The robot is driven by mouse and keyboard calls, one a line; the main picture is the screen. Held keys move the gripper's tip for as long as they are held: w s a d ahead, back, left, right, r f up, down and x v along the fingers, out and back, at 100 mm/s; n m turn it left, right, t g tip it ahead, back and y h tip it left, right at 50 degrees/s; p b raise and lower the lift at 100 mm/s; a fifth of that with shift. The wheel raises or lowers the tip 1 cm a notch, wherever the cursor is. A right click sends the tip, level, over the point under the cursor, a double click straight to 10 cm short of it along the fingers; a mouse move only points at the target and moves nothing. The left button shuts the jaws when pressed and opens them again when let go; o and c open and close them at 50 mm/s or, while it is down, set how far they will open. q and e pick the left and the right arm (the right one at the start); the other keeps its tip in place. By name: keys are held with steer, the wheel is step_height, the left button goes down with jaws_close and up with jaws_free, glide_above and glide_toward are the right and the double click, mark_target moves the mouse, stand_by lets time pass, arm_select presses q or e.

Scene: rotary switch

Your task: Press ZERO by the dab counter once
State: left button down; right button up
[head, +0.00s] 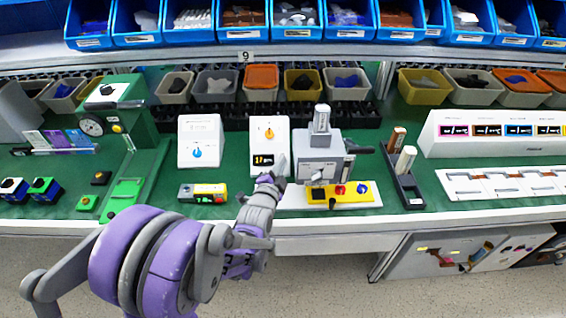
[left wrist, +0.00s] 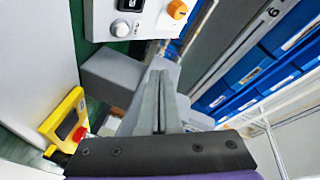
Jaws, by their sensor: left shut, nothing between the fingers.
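A white box (head: 270,145) with an orange knob (head: 269,133) and a small dark display (head: 263,160) with lit digits stands on the green bench. No ZERO label or counter name is readable. My left gripper (head: 267,180) is shut and empty, just in front of the lower part of this box. In the left wrist view, its closed fingers (left wrist: 160,80) point towards the panel; contact cannot be told. My right gripper is not in view.
Another white box (head: 201,143) has a blue knob. Bins line the back.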

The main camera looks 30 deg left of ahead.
arm_select(q)
steer(key=w+f, duration=0.1)
steer(key=a+f+b, duration=0.1)
steer(key=w+f, duration=0.1)
steer(key=f, duration=0.1)
steer(key=shift+w+a+b, duration=0.3)
steer(key=shift+w+a, duration=0.05)
steer(key=shift+w+a+f+b, duration=0.35)
steer(key=shift+w+f+b, duration=0.1)
steer(key=shift+w+f, duration=0.2)
steer(key=shift+f, duration=0.1)
stand_by(1.2)
steer(key=shift+w+a+f+b, duration=0.15)
steer(key=shift+f+b, duration=0.15)
steer(key=shift+b, duration=0.05)
steer(key=shift+w+a+f+b, duration=0.1)
steer(key=shift+w+f+b, duration=0.15)
steer(key=shift+f+b, duration=0.1)
stand_by(0.6)
steer(key=shift+r, duration=0.15)
steer(key=shift+s+d+r+p, duration=0.25)
steer(key=shift+s+r+p, duration=0.15)
steer(key=shift+s+r, duration=0.15)
steer(key=shift+w, duration=0.1)
